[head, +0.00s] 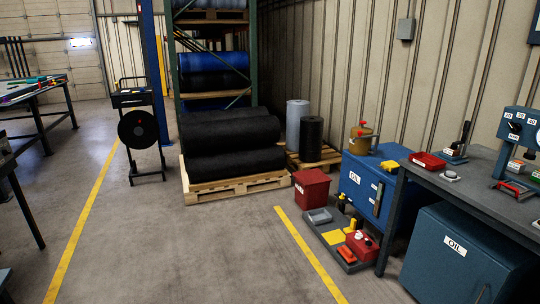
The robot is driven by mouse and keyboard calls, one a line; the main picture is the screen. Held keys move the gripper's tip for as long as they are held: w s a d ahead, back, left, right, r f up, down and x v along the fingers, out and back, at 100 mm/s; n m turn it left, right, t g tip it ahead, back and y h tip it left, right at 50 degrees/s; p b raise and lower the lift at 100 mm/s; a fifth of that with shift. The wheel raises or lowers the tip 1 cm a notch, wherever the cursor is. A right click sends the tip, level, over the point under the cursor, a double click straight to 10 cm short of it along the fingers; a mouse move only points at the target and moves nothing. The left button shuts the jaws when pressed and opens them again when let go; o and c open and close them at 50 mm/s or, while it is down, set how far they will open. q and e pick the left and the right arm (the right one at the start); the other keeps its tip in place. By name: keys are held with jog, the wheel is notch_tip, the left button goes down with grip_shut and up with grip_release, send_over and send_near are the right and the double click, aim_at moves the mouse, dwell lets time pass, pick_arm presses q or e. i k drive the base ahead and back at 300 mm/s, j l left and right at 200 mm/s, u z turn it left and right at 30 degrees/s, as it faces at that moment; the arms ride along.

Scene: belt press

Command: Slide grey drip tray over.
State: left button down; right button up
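A small grey tray (319,216) sits on the floor at the right of the middle, at the far end of a flat grey base (318,230). It looks shallow and empty; whether it is the drip tray I cannot tell for sure. A yellow piece (335,237) and a red can (361,246) are on the same base, nearer to me. A red bin (311,188) stands just behind the tray. Neither of my grippers is in view.
A blue OIL cabinet (364,190) stands right of the base, with a grey workbench (485,180) and another blue OIL cabinet (462,262) nearer. Black rolls lie on a pallet (238,190) behind. The floor left of the yellow line (310,254) is clear.

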aim_at(318, 217)
jog(key=i+u, duration=0.3)
jog(key=i, duration=0.7)
jog(key=i+l+u, duration=0.1)
jog(key=i+u, duration=0.15)
jog(key=i, duration=0.8)
